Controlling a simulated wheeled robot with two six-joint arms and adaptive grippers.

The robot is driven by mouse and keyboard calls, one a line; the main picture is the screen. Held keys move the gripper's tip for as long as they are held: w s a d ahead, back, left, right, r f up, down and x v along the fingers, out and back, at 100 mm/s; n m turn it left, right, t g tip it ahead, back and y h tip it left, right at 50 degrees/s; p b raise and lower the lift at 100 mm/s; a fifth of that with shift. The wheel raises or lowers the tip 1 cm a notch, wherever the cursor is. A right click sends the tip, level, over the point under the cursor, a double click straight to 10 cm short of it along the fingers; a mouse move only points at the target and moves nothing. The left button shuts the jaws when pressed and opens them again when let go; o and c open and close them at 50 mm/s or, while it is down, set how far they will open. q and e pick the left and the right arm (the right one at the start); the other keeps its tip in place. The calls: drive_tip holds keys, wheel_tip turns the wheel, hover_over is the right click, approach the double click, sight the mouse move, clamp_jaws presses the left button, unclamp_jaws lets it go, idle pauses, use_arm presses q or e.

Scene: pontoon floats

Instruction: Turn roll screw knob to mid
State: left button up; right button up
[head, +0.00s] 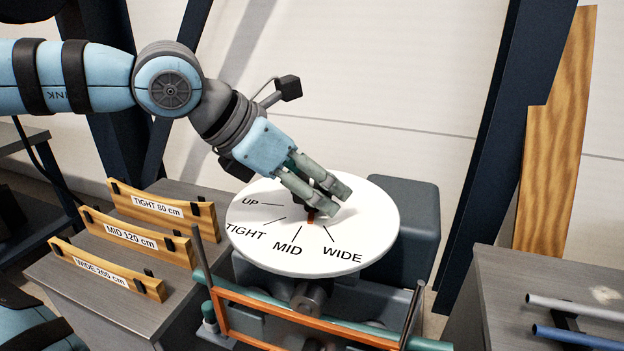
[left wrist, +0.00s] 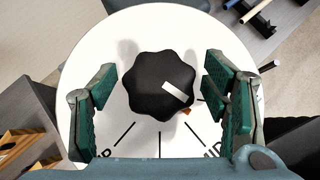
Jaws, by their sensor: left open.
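The roll screw knob (left wrist: 155,85) is black and lobed, with a white pointer stripe that slants to the lower right in the left wrist view. It stands on a round white dial (head: 270,255) marked UP, TIGHT, MID and WIDE. A small orange mark shows beside the knob. My left gripper (head: 330,200) is open over the dial. Its green fingers (left wrist: 162,98) stand on both sides of the knob, with gaps. In the head view the fingers mostly hide the knob.
Wooden gauges labelled TIGHT 80 cm (head: 160,208), MID 120 cm (head: 135,237) and WIDE 200 cm (head: 105,270) stand on a grey bench at left. An orange frame (head: 270,308) lies below the dial. A grey bench (head: 520,270) holds pipes at right.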

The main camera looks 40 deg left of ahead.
use_arm(q)
drive_tip(key=c, duration=1.2)
drive_tip(key=shift+o, duration=0.2)
drive_tip(key=m+h+p, duration=0.1)
drive_tip(key=m+g+h+p, duration=0.1)
drive_tip(key=p, duration=0.1)
drive_tip(key=shift+r+m, duration=0.3)
drive_tip(key=shift+m, duration=0.1)
drive_tip(key=shift+f+p, duration=0.15)
drive_tip(key=shift+p, duration=0.15)
drive_tip(key=shift+f, duration=0.1)
drive_tip(key=o, duration=1.2)
drive_tip(key=shift+c, duration=0.2)
